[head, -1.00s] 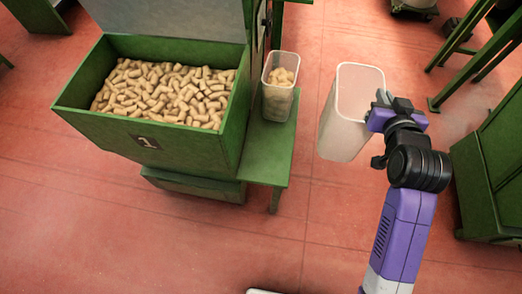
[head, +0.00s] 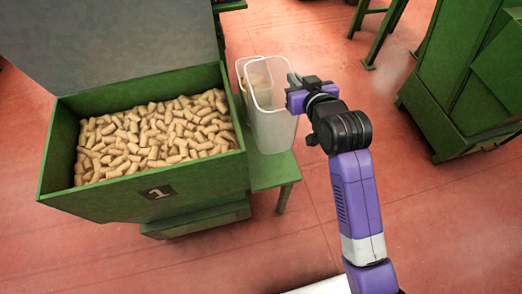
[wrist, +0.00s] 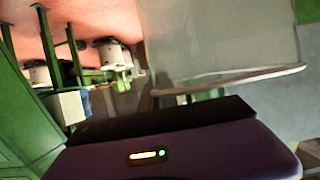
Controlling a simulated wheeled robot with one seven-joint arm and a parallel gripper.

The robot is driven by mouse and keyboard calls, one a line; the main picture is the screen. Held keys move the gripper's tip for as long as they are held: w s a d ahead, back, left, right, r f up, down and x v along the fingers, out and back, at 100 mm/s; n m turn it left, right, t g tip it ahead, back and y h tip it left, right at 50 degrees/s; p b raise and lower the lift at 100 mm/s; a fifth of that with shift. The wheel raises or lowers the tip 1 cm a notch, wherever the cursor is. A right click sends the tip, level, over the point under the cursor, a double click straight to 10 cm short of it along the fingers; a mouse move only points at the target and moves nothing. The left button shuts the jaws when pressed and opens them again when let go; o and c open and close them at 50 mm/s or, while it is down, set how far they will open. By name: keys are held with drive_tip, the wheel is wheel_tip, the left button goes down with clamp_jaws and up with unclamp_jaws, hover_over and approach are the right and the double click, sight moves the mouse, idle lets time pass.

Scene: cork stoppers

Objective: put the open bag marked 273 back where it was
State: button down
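I see no bag marked 273 in either view. My gripper (head: 291,92) is shut on the rim of a tall, clear, open container (head: 273,128), which hangs upright and looks empty. In the wrist view this container (wrist: 225,40) fills the upper middle, with its rim near my gripper. A second clear container (head: 243,73) shows partly behind the held one, on the green side shelf (head: 272,172). I cannot tell whether the two touch or whether the held one rests on the shelf.
A large green bin (head: 120,205) marked 1, full of corks (head: 155,140), stands left of the shelf. A green cabinet (head: 460,80) and a green stand (head: 375,20) are on the right. Red floor (head: 420,220) between them is clear.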

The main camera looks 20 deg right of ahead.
wheel_tip(320, 180, down, 20)
drive_tip(key=shift+r, duration=0.15)
idle(0.3)
drive_tip(key=c, duration=2)
unclamp_jaws()
drive_tip(key=o, duration=0.4)
drive_tip(key=shift+r+p, duration=0.15)
drive_tip(key=shift+p, duration=0.15)
drive_tip(key=shift+s, duration=0.4)
drive_tip(key=v, duration=1.1)
drive_tip(key=shift+s+b, duration=0.15)
drive_tip(key=shift+b, duration=0.2)
